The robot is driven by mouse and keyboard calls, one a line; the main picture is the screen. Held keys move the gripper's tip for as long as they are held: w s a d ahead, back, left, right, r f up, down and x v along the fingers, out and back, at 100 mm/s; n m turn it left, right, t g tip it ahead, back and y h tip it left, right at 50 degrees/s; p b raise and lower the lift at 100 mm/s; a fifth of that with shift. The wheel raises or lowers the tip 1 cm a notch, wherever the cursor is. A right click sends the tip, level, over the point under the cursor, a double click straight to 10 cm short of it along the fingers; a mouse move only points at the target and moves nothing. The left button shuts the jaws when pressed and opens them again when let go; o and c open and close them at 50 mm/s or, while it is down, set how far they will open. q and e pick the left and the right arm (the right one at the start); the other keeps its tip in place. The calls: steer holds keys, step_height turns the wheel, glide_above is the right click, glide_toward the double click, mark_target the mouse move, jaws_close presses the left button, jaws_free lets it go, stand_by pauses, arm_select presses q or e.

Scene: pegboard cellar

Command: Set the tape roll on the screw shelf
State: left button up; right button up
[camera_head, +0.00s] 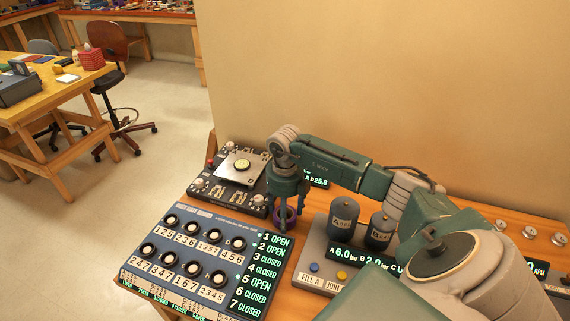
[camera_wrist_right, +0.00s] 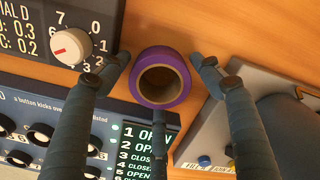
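The tape roll (camera_head: 293,217) is a purple ring with a brown core, standing with its hole facing up on the wooden bench. It also shows in the right wrist view (camera_wrist_right: 185,80). My right gripper (camera_head: 287,203) points down over it. In the right wrist view its two fingers (camera_wrist_right: 165,62) stand apart on either side of the roll, with bare wood showing between each finger and the roll. The gripper is open and empty. My left gripper is out of view. I cannot make out a screw shelf in either view.
A button panel (camera_head: 194,257) with an OPEN/CLOSED list lies left of the roll, and a dark dial device (camera_head: 233,197) behind it. A grey base with two dark cylinders (camera_head: 343,221) stands close on the right. The wall (camera_head: 400,90) rises behind the bench. Another table (camera_head: 40,104) stands far left.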

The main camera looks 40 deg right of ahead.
steer(key=c, duration=1)
steer(key=shift+r, duration=0.15)
steer(key=shift+w+d+r, duration=0.1)
steer(key=shift+r, duration=0.55)
steer(key=shift+r+b, duration=1.7)
steer(key=shift+r, duration=7.55)
